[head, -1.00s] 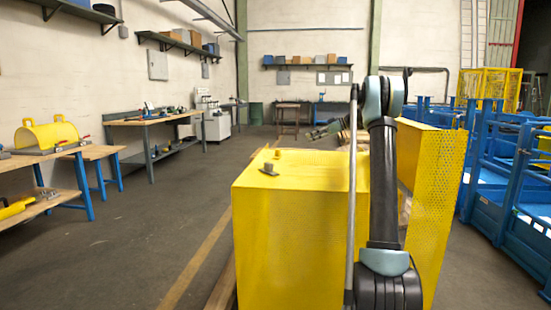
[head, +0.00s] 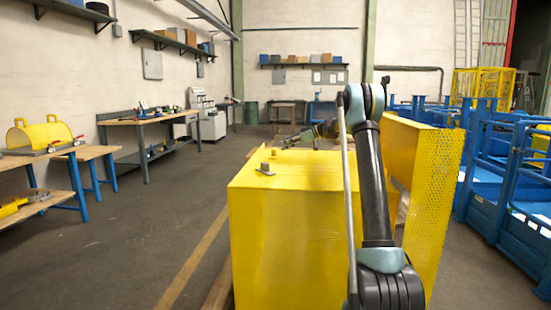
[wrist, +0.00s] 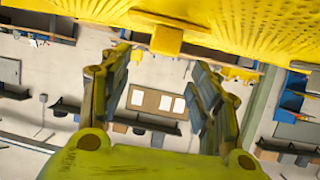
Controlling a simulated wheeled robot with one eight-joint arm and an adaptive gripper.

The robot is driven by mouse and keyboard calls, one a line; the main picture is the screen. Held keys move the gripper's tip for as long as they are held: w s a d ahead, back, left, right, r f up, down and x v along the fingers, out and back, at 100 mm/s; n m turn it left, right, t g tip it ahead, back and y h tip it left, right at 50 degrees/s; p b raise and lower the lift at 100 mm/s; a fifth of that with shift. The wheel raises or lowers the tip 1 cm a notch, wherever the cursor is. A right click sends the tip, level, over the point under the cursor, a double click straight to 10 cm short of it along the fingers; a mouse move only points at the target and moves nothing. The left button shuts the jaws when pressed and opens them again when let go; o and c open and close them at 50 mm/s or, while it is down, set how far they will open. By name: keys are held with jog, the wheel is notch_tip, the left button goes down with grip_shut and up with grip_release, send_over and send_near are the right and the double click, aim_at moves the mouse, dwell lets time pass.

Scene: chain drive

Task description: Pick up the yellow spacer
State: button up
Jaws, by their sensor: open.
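The yellow spacer (wrist: 167,40) is a small blocky piece standing on the yellow machine cover (head: 250,182). In the wrist view, which looks upside down, it sits beyond and roughly between my fingertips, apart from both fingers. In the head view it is a small yellow piece (head: 274,152) behind a grey part, hard to separate from the cover. My gripper (wrist: 160,60) is open and empty, one finger on each side of the picture. In the head view my gripper (head: 290,142) is low over the cover's far edge, pointing left; its fingertips are small there.
A grey flanged part (head: 265,169) sits on the cover's near-left top. A perforated yellow guard (head: 435,185) stands to the right. Blue racks (head: 500,170) are at far right, workbenches (head: 145,122) at left. The floor left of the cover is clear.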

aim_at(278, 157)
jog(key=shift+f+x, duration=0.2)
jog(key=shift+x, duration=1.15)
jog(key=shift+f+x, duration=0.2)
jog(key=shift+x, duration=1.15)
jog(key=shift+s+d, duration=0.15)
jog(key=shift+s, duration=0.05)
jog(key=c, duration=1.2)
